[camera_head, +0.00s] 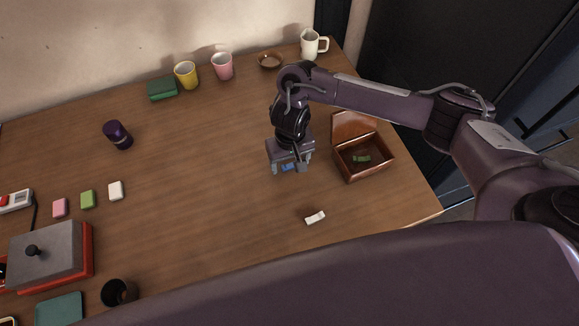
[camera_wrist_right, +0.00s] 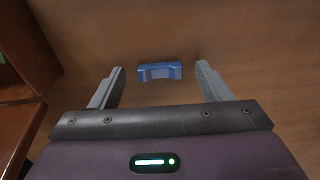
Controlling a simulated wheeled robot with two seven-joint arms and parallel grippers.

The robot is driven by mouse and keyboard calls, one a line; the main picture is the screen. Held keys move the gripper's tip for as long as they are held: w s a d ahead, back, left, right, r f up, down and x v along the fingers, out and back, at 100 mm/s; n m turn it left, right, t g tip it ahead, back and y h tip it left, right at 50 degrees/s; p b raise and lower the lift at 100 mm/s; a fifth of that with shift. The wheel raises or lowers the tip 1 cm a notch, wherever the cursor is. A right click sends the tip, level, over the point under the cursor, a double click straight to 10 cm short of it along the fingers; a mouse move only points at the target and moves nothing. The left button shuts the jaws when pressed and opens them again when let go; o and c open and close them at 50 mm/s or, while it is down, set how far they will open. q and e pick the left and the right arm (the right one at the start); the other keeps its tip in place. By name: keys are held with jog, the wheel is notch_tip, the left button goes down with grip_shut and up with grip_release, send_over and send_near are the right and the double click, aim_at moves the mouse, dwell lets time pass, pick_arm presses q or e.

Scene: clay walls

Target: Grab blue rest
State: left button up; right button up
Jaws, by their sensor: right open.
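The blue rest (camera_wrist_right: 160,72) is a small blue block with a notch, lying on the wooden table. In the wrist view it sits between and just beyond the fingertips of my right gripper (camera_wrist_right: 159,78), apart from both. In the head view the rest (camera_head: 287,168) is partly hidden by my right gripper (camera_head: 290,166), which points down over it. My right gripper is open and empty. My left gripper is not seen in these frames.
An open wooden box (camera_head: 378,173) with a green item (camera_head: 361,158) inside stands right of my right gripper. A white rest (camera_head: 315,217) lies in front. Cups, including a pink one (camera_head: 222,66), line the back. The table's middle is clear.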

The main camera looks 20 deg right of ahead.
jog(key=shift+f, duration=0.3)
jog(key=shift+c, duration=0.4)
jog(key=c, duration=1)
jog(key=shift+r, duration=0.1)
